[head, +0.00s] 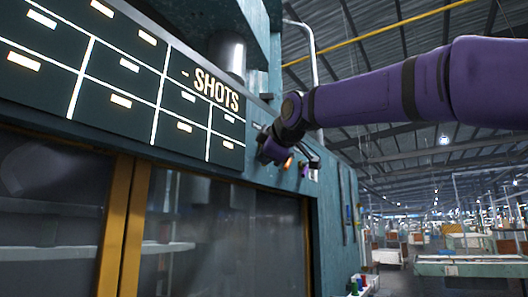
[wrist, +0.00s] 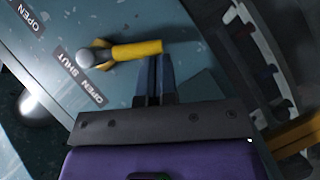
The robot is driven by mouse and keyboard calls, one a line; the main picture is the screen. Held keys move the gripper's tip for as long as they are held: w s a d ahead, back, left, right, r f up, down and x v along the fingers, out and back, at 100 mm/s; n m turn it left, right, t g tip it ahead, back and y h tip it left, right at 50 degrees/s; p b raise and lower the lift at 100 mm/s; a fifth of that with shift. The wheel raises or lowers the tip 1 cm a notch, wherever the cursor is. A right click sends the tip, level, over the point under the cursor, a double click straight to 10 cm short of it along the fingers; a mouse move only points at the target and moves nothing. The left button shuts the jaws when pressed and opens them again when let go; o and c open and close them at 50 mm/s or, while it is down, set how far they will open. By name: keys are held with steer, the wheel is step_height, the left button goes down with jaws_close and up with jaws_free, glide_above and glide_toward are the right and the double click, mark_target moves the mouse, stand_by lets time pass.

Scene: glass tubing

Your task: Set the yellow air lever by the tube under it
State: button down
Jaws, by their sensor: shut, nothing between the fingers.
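The yellow lever (wrist: 135,50) shows in the wrist view. Its handle points right from a grey round pivot (wrist: 88,57) on a blue-green panel. Labels beside it read OPEN and SHUT. My gripper (wrist: 155,62) is shut and empty, its dark fingertips just below the handle's outer half; I cannot tell whether they touch it. In the head view my gripper (head: 276,152) is at the machine's front, right of the SHOTS board, and the lever cannot be made out. I cannot identify the tube under the lever in either view.
A SHOTS board (head: 125,70) and dark glass doors with a yellow frame (head: 125,235) fill the machine's front. A shiny rounded metal part (wrist: 38,106) sits left of the lever. A pale frame (wrist: 265,55) is at the right. Open hall lies right of the machine.

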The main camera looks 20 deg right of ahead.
steer(key=w+d+f+n+t+y, duration=0.1)
steer(key=w+d+n+t, duration=0.4)
steer(key=n, duration=0.7)
steer(key=shift+w+d+f+n+t+y, duration=0.35)
steer(key=shift+d+f+t, duration=0.3)
steer(key=shift+d+t, duration=0.5)
steer(key=shift+d+r, duration=0.1)
steer(key=shift+d, duration=0.1)
